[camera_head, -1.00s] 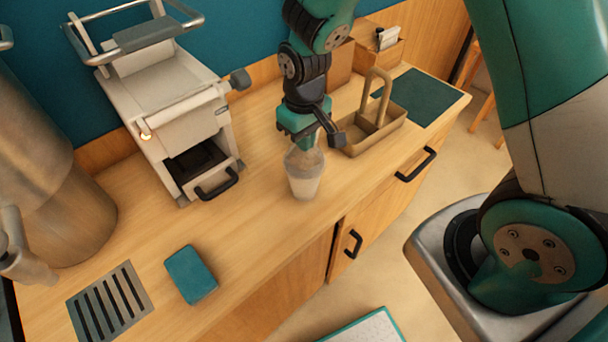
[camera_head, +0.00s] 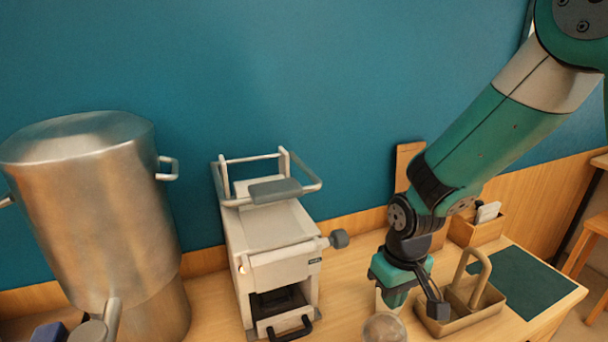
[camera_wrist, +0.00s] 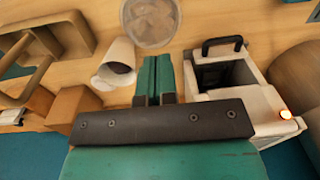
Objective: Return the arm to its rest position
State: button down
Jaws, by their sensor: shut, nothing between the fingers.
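My gripper (camera_head: 393,299) points down over the counter, just behind a clear domed cup (camera_head: 385,329) at the bottom edge of the head view. In the wrist view my gripper's teal fingers (camera_wrist: 155,68) are together with nothing between them. The clear cup (camera_wrist: 150,20) shows beyond the fingertips, apart from them, with pale contents. A white cup (camera_wrist: 114,66) stands beside the fingers on the left. My arm reaches down from the upper right of the head view.
A white machine (camera_head: 270,245) with a side knob is left of my gripper. A large steel pot (camera_head: 95,200) stands farther left. A tan handled caddy (camera_head: 460,312) is close on the right, near a wooden box (camera_head: 476,230) and a dark green mat (camera_head: 535,292). The blue wall (camera_head: 300,80) is behind.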

jog(key=s+a+r+n+y+b, duration=0.1)
jog(key=s+a+r+y+b, duration=0.1)
jog(key=s+r, duration=0.3)
jog(key=s+a+r+n+y+b, duration=0.1)
jog(key=s+r, duration=0.5)
jog(key=s, duration=0.6)
jog(key=shift+s+a+r+n+y+b, duration=0.25)
jog(key=shift+s+a+n+y+b, duration=0.25)
jog(key=shift+b, duration=0.6)
